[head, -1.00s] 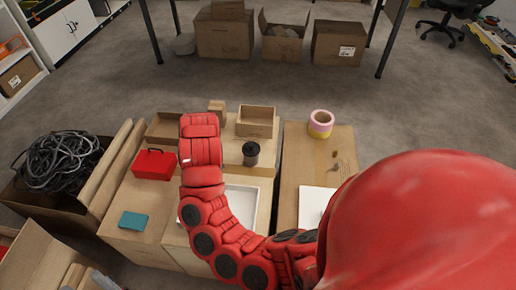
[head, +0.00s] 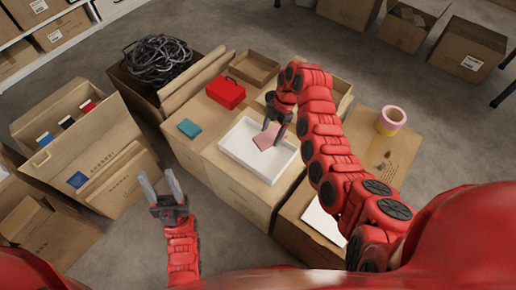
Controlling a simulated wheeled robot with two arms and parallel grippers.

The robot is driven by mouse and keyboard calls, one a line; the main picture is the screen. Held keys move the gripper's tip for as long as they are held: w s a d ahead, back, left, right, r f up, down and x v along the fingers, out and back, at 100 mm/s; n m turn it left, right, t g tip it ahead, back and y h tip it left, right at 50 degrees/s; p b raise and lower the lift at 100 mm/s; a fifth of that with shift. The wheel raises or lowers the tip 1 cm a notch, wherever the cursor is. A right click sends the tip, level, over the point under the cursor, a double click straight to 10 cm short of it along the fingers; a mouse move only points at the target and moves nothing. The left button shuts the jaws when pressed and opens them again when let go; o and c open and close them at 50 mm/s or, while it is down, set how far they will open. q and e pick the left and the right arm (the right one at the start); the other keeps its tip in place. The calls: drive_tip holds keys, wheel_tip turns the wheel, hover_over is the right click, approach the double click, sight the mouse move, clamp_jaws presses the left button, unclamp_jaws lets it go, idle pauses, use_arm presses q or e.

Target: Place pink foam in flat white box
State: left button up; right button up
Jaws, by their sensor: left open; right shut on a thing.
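The flat white box (head: 238,152) sits open on the cartons near the middle of the head view. The pink foam (head: 267,137) is a thin, flat piece within the box's outline. My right gripper (head: 272,130) is over the box, shut on the pink foam. I cannot tell whether the foam touches the box floor. My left gripper (head: 160,187) is open and empty at the lower left, in front of the cartons, away from the box.
A red case (head: 225,93) and a teal box (head: 189,128) sit left of the white box. A tape roll (head: 391,121) lies on the right carton. A cable-filled carton (head: 158,62) is behind left. An open carton (head: 88,150) stands near my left gripper.

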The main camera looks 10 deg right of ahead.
drive_tip(key=s+n, duration=0.2)
drive_tip(key=n, duration=0.1)
drive_tip(key=shift+d+f+g+h, duration=0.15)
drive_tip(key=shift+f+g+h, duration=0.15)
drive_tip(key=shift+f+g, duration=0.1)
hover_over(270, 161)
drive_tip(key=w, duration=0.1)
drive_tip(key=shift+n, duration=0.4)
drive_tip(key=f, duration=0.6)
drive_tip(key=shift+d+f, duration=0.15)
drive_tip(key=shift+d, duration=0.2)
drive_tip(key=shift+f+b, duration=0.9)
drive_tip(key=shift+f, duration=0.95)
drive_tip(key=shift+f, duration=0.1)
